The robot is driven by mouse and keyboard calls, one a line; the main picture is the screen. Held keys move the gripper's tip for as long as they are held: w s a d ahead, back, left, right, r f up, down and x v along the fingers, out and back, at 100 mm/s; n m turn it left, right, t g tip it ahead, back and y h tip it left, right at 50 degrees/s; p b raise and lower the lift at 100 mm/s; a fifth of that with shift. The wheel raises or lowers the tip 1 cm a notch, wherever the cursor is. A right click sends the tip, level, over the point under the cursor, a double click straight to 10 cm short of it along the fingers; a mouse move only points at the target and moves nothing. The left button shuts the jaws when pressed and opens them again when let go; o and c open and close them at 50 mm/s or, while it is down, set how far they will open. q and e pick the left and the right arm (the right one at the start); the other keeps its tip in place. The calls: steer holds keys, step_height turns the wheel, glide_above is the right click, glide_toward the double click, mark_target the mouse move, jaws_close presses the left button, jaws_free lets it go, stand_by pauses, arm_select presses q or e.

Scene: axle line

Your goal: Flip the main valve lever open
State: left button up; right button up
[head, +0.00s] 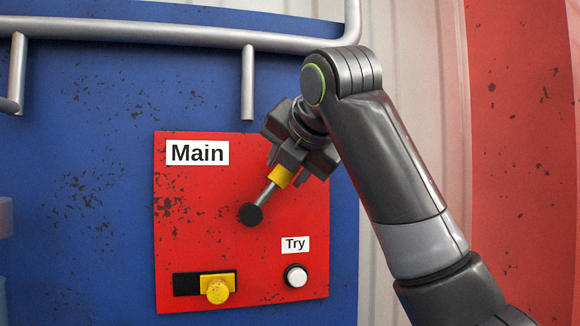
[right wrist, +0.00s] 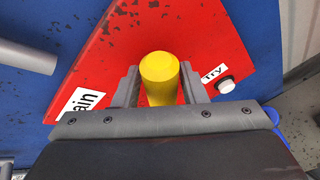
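The main valve lever has a black pivot (head: 250,214), a grey shaft and a yellow handle (head: 281,176). It sits on the red panel (head: 180,235) below the "Main" label (head: 197,153). The lever slants up and right from its pivot. My right gripper (head: 290,163) is at the handle, its fingers on either side and covering the upper part. In the right wrist view the yellow handle (right wrist: 161,80) stands between the two fingers (right wrist: 161,85), which appear closed against its sides. My left gripper is not in view.
A yellow knob (head: 217,290) in a black slot and a white "Try" button (head: 296,275) are low on the panel. Grey pipes (head: 150,34) run across the blue wall above, one end hanging near the panel's top edge. A red surface (head: 520,150) stands at the right.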

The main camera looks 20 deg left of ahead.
steer(key=shift+o, duration=1)
steer(key=shift+s+d, duration=0.1)
steer(key=shift+s, duration=0.05)
steer(key=shift+s+d+r+b, duration=0.2)
steer(key=shift+s+d+b, duration=0.05)
steer(key=shift+b, duration=0.15)
steer(key=b+v, duration=0.5)
steer(key=v, duration=1.1)
steer(key=shift+s, duration=0.2)
